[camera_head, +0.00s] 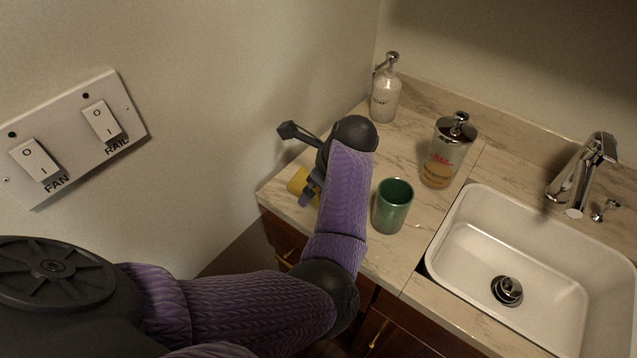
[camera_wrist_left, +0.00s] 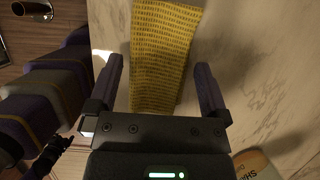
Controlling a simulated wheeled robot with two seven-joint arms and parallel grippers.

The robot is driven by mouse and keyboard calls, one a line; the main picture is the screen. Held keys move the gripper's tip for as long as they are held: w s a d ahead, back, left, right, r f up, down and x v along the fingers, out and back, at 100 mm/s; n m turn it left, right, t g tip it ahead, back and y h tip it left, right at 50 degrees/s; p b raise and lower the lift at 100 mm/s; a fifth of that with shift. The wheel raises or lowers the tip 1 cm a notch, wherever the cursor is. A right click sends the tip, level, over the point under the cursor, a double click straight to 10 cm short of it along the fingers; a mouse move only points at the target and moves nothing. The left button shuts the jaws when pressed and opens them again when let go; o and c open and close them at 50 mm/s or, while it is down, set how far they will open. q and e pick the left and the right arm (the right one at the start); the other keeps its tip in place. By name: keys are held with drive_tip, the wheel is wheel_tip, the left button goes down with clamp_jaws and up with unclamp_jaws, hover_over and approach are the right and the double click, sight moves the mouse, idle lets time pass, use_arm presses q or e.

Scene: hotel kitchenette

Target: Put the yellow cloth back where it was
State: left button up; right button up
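The yellow cloth (camera_wrist_left: 160,60) is a woven strip lying on the marble counter in the left wrist view. In the head view only a small yellow part of it (camera_head: 297,181) shows at the counter's left end, the rest hidden behind my left arm. My left gripper (camera_head: 309,191) is over the cloth. In the wrist view its two fingers stand apart on either side of the cloth, with a gap at each side. My right gripper is not in view.
A green cup (camera_head: 392,207) stands just right of my left forearm. A shampoo bottle (camera_head: 446,152) and a soap dispenser (camera_head: 385,92) stand further back. The white sink (camera_head: 463,262) is at the right. A switch panel (camera_head: 75,138) is on the left wall.

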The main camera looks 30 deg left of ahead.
use_arm(q)
drive_tip(key=shift+r, duration=0.25)
drive_tip(key=p+v, duration=0.5)
drive_tip(key=v, duration=0.7)
drive_tip(key=shift+p, duration=0.3)
drive_tip(key=shift+f, duration=0.1)
